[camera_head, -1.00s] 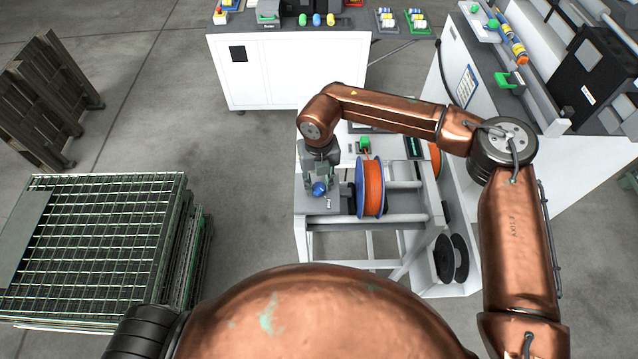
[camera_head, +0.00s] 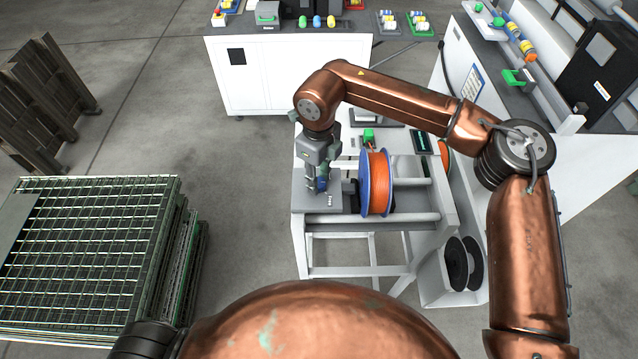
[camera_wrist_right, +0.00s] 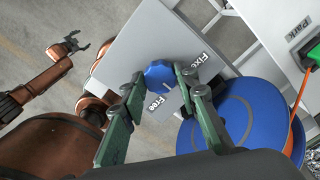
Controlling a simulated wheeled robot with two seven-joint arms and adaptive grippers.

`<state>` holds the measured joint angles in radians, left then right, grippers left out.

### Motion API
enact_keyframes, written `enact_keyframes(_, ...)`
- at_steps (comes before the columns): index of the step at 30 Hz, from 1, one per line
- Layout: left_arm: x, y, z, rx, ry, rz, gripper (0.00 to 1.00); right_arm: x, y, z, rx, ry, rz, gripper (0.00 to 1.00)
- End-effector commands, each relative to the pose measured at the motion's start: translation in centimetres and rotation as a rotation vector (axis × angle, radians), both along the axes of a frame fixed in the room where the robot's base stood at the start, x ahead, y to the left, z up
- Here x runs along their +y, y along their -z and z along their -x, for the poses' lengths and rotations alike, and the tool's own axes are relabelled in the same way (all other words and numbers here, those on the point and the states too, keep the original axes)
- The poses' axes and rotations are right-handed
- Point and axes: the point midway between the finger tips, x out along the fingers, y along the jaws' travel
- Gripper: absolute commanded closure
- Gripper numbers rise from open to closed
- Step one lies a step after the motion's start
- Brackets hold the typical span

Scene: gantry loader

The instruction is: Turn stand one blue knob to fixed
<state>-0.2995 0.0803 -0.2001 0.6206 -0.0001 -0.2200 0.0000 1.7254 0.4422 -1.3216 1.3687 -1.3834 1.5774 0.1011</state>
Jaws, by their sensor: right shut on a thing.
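The blue knob (camera_wrist_right: 158,73) sits on a grey plate (camera_wrist_right: 135,42) in the right wrist view. The plate carries a "Free" label (camera_wrist_right: 160,102) and a partly covered "Fixed" label (camera_wrist_right: 200,62). A pale mark on the knob's lower side faces roughly between the labels; its exact setting is hard to tell. My right gripper (camera_wrist_right: 160,80) is shut on the knob, one finger on each side. In the head view my right gripper (camera_head: 318,186) points down at the stand, mostly covering the knob (camera_head: 322,184). My left gripper (camera_wrist_right: 72,43) is open and empty, away from the stand.
An orange spool with blue flanges (camera_head: 376,184) stands just right of the knob. A green connector (camera_head: 369,136) is behind it. A wire-mesh stack (camera_head: 85,250) is at left. White cabinets (camera_head: 290,75) stand behind; open floor lies between.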

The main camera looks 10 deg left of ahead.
Motion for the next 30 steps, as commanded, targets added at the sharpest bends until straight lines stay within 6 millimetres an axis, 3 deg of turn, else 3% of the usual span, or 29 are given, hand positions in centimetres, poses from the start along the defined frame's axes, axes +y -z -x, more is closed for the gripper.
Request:
enact_keyframes(6,0.0,1.7,0.1,0.002,0.0,0.0,0.38,0.0,0.2,-0.1,-0.002,-0.204,-0.002,0.96)
enact_keyframes(18,0.0,3.3,0.2,0.004,0.0,0.0,0.38,0.0,0.0,-0.1,-0.001,-0.56,-0.001,0.96)
enact_keyframes(30,0.0,3.8,0.3,0.005,0.0,0.0,0.38,0.0,-0.1,-0.1,-0.002,-0.767,-0.002,0.96)
